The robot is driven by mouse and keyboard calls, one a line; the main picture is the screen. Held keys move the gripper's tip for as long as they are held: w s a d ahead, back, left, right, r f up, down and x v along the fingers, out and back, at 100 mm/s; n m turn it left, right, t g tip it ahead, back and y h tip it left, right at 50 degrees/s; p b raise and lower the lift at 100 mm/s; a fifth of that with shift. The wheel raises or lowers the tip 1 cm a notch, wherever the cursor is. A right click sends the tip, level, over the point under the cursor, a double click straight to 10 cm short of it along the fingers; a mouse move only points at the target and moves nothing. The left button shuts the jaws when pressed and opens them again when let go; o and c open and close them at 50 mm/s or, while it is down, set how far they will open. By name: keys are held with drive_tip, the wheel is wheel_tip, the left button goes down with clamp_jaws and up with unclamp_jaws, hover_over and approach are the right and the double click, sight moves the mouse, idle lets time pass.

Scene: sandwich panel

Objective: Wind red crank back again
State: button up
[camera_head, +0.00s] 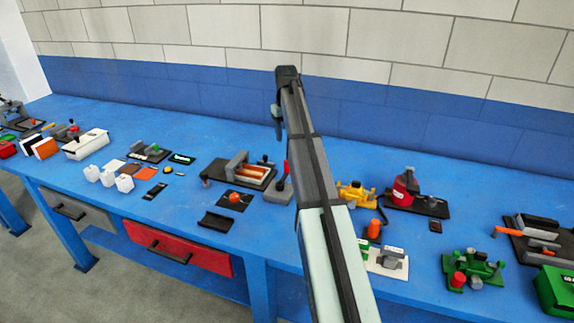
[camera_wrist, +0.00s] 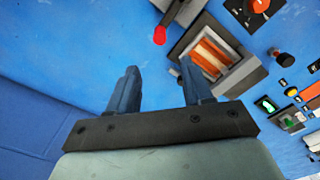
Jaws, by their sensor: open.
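My gripper (camera_head: 278,130) hangs from the raised arm above the back of the blue table. In the wrist view its two fingers (camera_wrist: 160,72) stand well apart with only blue table between them. A red-ended handle (camera_head: 285,167) stands upright on a grey base, right of the dark tray device. In the wrist view its red end (camera_wrist: 160,36) lies beyond the fingertips, apart from them. I cannot tell for sure that this is the red crank. A red-bodied machine (camera_head: 405,189) on a black plate and a red knob (camera_head: 458,280) by a green device also show.
The tray device (camera_head: 238,172) with orange-striped contents is beside the handle; it also shows in the wrist view (camera_wrist: 212,55). A yellow device (camera_head: 355,194) stands to the right. Several panels and tools line the table. The blue surface (camera_head: 330,150) near the wall is free.

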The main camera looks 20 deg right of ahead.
wheel_tip(320, 180, down, 14)
drive_tip(key=shift+s+r, duration=0.1)
drive_tip(key=shift+r, duration=0.1)
idle(0.4)
clamp_jaws()
idle(0.6)
